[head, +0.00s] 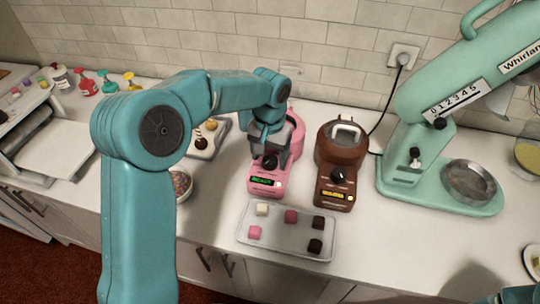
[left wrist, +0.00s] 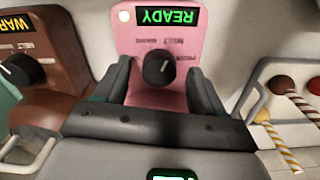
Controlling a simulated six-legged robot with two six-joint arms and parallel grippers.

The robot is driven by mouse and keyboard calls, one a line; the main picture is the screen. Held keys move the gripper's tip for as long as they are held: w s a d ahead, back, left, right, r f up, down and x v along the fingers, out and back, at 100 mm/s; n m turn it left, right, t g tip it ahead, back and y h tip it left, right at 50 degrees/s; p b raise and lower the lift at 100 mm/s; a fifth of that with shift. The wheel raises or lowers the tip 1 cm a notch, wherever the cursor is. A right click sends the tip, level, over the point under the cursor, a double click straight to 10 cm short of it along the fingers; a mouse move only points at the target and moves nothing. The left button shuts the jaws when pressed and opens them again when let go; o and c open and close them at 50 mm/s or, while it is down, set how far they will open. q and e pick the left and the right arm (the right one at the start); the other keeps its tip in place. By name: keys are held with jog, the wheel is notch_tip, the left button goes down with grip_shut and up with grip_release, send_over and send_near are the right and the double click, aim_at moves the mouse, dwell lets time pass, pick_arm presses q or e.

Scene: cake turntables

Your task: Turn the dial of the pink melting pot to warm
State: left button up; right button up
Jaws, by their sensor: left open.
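The pink melting pot (head: 264,188) stands on the counter with a lit green display on its front; in the left wrist view the pink panel (left wrist: 150,35) reads READY. Its black dial (left wrist: 158,68), also seen in the head view (head: 270,162), has a white pointer line. Small labels surround the dial, but their lettering is hard to read. My left gripper (left wrist: 158,88) is open, with one finger on each side of the dial and visible gaps between. In the head view the gripper (head: 270,148) is over the pot's front and hides part of it. My right gripper is not in view.
A brown melting pot (head: 342,150) with its own dial stands close to the right. A tray of several chocolate pieces (head: 285,250) lies in front. A green stand mixer (head: 400,175) is farther right. A board with cake pops (head: 203,150) lies to the left.

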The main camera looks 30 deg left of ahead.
pick_arm(q)
jog(key=shift+s+a+f, duration=0.1)
jog(key=shift+f, duration=0.15)
jog(key=shift+w+d+f, duration=0.2)
jog(key=shift+w+f, duration=0.1)
jog(key=shift+w, duration=0.1)
jog(key=shift+s+a+r, duration=0.15)
jog(key=shift+s, duration=0.15)
jog(key=c, duration=1.1)
jog(key=shift+w, duration=0.1)
jog(key=n+b, duration=0.1)
jog(key=n, duration=0.2)
jog(key=shift+n, duration=0.4)
jog(key=n+b, duration=0.1)
jog(key=n, duration=0.5)
jog(key=shift+w+b, duration=0.1)
jog(key=shift+b, duration=0.25)
